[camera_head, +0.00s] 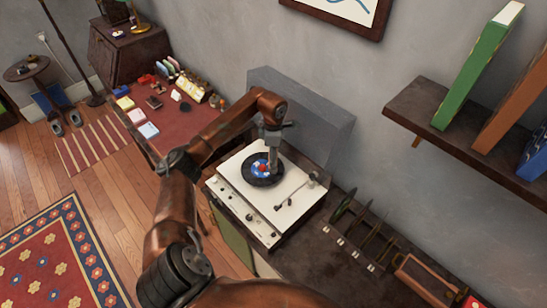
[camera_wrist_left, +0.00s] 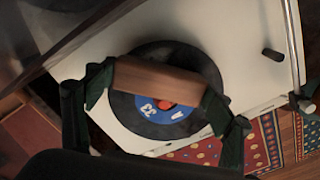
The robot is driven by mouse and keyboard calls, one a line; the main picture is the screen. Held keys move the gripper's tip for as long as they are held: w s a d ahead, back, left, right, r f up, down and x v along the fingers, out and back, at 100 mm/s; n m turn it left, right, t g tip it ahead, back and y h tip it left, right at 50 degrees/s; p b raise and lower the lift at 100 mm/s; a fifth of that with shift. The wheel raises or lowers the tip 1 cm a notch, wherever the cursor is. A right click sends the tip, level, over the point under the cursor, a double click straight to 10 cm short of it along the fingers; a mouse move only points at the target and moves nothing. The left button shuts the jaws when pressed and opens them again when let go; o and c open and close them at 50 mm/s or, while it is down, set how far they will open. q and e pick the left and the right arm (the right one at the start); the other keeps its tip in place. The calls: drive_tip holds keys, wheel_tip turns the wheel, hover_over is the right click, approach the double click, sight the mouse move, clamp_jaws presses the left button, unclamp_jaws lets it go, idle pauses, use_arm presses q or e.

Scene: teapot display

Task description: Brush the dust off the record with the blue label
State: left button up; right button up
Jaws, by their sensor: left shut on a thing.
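The record with the blue label (camera_head: 253,180) lies on the cream turntable (camera_head: 232,190). Its black disc (camera_wrist_left: 200,65) and blue label also show in the wrist view, with a red patch at the label's middle. My left gripper (camera_head: 271,172) is over the record, pointing down. In the wrist view my left gripper (camera_wrist_left: 157,88) is shut on a wooden brush (camera_wrist_left: 158,83), one finger at each end. The brush covers part of the record and label. I cannot tell whether the brush touches the record. My right gripper is not in view.
The tonearm (camera_head: 297,194) is at the turntable's right side. Several dark discs (camera_head: 362,232) stand upright farther right on the dark counter. A shelf (camera_head: 435,118) with large upright books or sleeves juts from the wall. A red-topped desk (camera_head: 182,122) stands behind at left.

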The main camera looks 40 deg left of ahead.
use_arm(q)
drive_tip(key=shift+f, duration=0.45)
drive_tip(key=shift+w+b, duration=0.1)
drive_tip(key=shift+b, duration=0.2)
